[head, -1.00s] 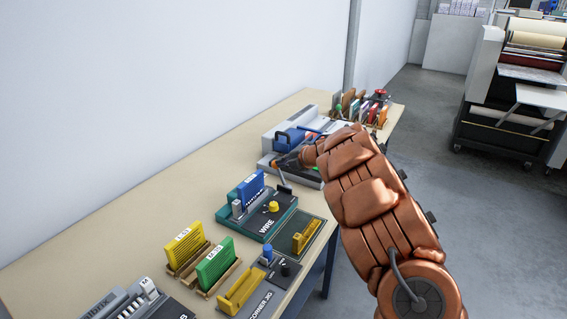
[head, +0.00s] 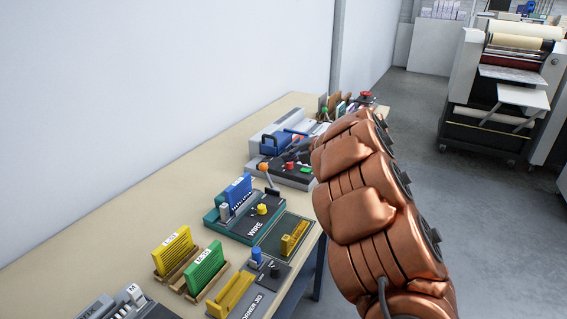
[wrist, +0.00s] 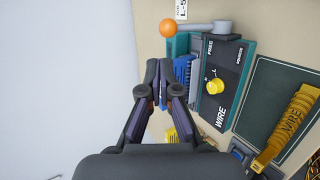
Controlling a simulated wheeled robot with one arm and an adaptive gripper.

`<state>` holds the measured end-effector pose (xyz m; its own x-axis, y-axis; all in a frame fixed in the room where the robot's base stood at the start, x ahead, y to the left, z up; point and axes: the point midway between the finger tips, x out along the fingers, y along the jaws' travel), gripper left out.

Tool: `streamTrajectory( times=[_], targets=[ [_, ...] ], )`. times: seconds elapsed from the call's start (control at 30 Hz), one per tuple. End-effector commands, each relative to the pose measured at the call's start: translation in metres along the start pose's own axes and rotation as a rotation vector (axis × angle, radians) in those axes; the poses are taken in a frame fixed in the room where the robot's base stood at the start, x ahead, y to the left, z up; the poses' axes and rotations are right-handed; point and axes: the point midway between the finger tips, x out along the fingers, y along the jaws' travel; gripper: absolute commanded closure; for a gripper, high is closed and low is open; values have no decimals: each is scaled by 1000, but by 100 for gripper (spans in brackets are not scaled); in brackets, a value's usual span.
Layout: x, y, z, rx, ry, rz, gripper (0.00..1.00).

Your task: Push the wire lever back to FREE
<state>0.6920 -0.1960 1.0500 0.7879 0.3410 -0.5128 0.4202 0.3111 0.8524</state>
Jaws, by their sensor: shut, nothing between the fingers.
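The wire unit (head: 245,222) is teal with a black top marked WIRE, a yellow knob and a blue comb-like block; it also shows in the wrist view (wrist: 219,90). Its lever (head: 269,180) is grey with an orange ball. In the wrist view the lever (wrist: 200,26) lies across the unit's top end, its ball (wrist: 168,28) out past the left side. The word FREE (wrist: 209,46) is printed near the lever's pivot end. My gripper (wrist: 158,66) is shut and empty, left of the blue block and below the ball in the picture, apart from the ball. In the head view my arm hides most of it.
A grey machine with a blue handle (head: 280,143) stands behind the wire unit. A dark green mat with a yellow WIRE piece (head: 295,237) lies to its right. Yellow (head: 173,249) and green (head: 205,266) combs stand nearer. Bench surface to the left is clear.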

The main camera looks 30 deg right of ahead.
Motion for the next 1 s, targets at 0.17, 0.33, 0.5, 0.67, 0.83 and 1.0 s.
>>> streamTrajectory(
  times=[0.17, 0.33, 0.5, 0.67, 0.83, 1.0],
  targets=[
    [-20, 0, 1, 1, -2, 0, 100],
    [-30, 1, 2, 1, -3, -1, 100],
    [-32, 1, 1, 2, -2, -1, 100],
    [-32, 1, 1, 2, -2, -1, 100],
    [-32, 1, 1, 3, -2, -1, 100],
    [-33, 8, 5, 7, -27, 8, 100]
  ],
)
